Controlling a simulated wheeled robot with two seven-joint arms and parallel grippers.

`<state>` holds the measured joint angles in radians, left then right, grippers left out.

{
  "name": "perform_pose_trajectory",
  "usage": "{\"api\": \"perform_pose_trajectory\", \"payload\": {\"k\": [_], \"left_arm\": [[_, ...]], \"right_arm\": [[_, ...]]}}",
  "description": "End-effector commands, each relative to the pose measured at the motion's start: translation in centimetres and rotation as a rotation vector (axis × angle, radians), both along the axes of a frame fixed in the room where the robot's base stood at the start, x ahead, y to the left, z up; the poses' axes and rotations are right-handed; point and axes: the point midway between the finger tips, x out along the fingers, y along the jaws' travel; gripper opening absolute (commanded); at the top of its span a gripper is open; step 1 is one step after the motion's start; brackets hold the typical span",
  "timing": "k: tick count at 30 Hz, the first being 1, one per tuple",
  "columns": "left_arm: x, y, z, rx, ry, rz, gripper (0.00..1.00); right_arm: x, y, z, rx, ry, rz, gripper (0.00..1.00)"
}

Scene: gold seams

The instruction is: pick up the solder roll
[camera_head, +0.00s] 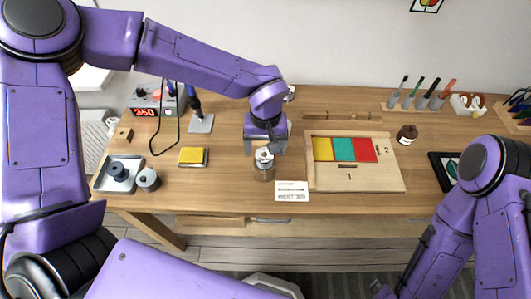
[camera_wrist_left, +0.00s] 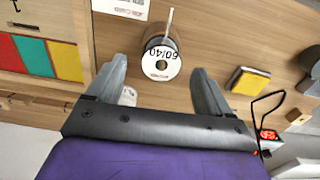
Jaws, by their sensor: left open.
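The solder roll (camera_head: 264,172) is a small upright spool on the wooden bench, left of the light wooden board. In the left wrist view the solder roll (camera_wrist_left: 162,62) shows a white top marked "60/40" with a dark centre hole. My left gripper (camera_head: 265,145) hangs over the bench just behind the roll and partly overlaps it in the head view. In the left wrist view the fingers of my left gripper (camera_wrist_left: 158,85) are spread apart, with the roll in line with the gap. I see no finger contact. My right arm is at the right; its gripper cannot be made out.
The board (camera_head: 385,180) with yellow, teal and red tiles lies right of the roll. A white card (camera_head: 292,191) lies at its front right. A yellow sponge (camera_head: 192,156), a soldering station (camera_head: 150,104) and a grey cylinder (camera_head: 148,180) are left. Bare wood surrounds the roll's left side.

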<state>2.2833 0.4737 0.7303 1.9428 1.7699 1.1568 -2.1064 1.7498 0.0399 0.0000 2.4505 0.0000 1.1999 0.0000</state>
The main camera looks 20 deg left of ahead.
Motion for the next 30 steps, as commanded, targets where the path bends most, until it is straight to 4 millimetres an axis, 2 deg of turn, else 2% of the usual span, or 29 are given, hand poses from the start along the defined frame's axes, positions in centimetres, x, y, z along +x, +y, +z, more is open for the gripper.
{"api": "perform_pose_trajectory", "payload": {"k": [5,10,13,18,19,24,26,27,30], "left_arm": [[0.1,0.2,-2.0,0.003,0.002,-0.001,0.81],[0.3,0.4,-5.1,0.003,0.001,-0.001,0.81],[0.4,0.4,-5.9,0.002,0.0,0.0,0.81],[0.4,0.4,-6.0,0.002,-0.002,0.0,0.81],[0.4,0.4,-6.0,0.002,-0.002,0.0,0.78],[0.4,0.4,-6.0,0.002,-0.002,0.0,0.22],[0.4,0.4,-6.0,0.002,-0.002,0.0,0.06],[0.4,0.4,-5.9,0.001,-0.003,0.0,0.0],[0.4,0.4,-5.9,0.001,-0.003,0.0,0.0]], "right_arm": [[0.0,0.0,1.1,0.0,0.0,0.0,1.0],[0.0,0.0,1.9,-0.001,-0.001,0.0,1.0],[0.0,0.0,1.9,-0.001,-0.001,0.0,1.0],[0.0,0.0,1.8,-0.001,-0.001,0.0,1.0],[0.0,0.0,1.8,-0.001,-0.001,0.0,1.0],[0.0,0.0,1.8,-0.001,-0.001,0.0,1.0],[0.0,0.0,1.8,-0.001,-0.001,0.0,1.0],[0.0,0.0,1.8,-0.001,-0.001,0.0,1.0],[0.0,0.0,1.8,0.0,0.0,0.0,1.0]]}}
